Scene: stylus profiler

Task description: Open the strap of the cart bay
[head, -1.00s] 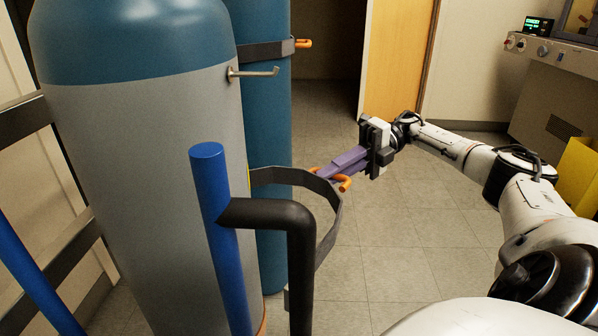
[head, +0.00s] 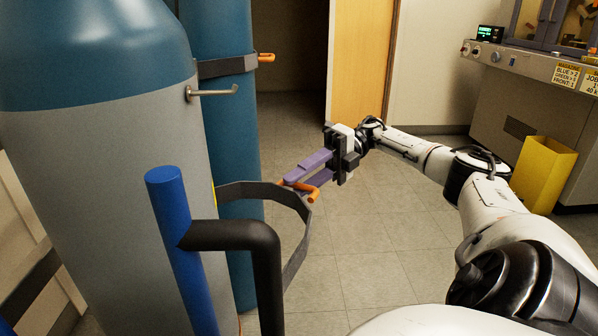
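The dark grey strap (head: 297,246) of the cart bay stands out in a bent loop in front of the grey and teal cylinder (head: 115,190). Its orange handle (head: 314,192) is at the free end. My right gripper (head: 298,178), with purple fingers, is at that handle; orange shows on both sides of the fingers, and they look closed on it. The exact contact is partly hidden by the fingers. A second strap (head: 222,66) with an orange tip (head: 266,58) lies across the teal cylinder (head: 240,130) behind. My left gripper is not in view.
A blue grip (head: 180,245) on a black bent bar (head: 265,262) stands close in front of the cylinders. A yellow bin (head: 543,175) and an instrument bench (head: 490,110) are at the right. The tiled floor (head: 385,255) between is clear.

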